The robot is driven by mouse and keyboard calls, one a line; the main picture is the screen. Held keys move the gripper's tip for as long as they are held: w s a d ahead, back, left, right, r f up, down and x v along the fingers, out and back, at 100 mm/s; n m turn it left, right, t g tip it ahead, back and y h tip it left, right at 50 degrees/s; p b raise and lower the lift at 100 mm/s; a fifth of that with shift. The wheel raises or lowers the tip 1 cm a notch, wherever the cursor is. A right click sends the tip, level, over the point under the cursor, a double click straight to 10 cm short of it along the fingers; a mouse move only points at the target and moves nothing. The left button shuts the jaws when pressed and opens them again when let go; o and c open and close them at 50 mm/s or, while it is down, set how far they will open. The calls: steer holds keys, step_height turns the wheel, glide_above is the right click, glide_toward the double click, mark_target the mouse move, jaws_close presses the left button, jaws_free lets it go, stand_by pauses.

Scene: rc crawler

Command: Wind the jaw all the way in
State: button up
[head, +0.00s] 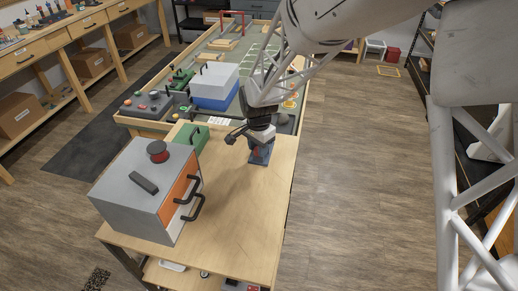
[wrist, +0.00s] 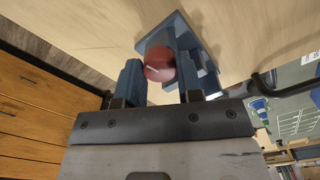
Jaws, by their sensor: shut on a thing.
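A small blue vise (head: 262,154) stands on the wooden bench below my gripper (head: 260,138). The wrist view shows its blue body (wrist: 205,62) and a round dark-red knob (wrist: 159,62) with a pale line on its face. My gripper (wrist: 160,76) has one blue-grey finger on each side of the knob and is shut on it. The lower part of the knob and the jaw's position are hidden or too small to tell.
A grey box with an orange front (head: 142,200), black handles and a red button stands at the bench's left front. A green box (head: 192,137) is behind it. A blue-and-white box (head: 213,88) sits farther back. The bench's right front is clear.

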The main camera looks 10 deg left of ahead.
steer(key=shift+m, duration=1.5)
steer(key=o, duration=1)
steer(key=shift+r, duration=3)
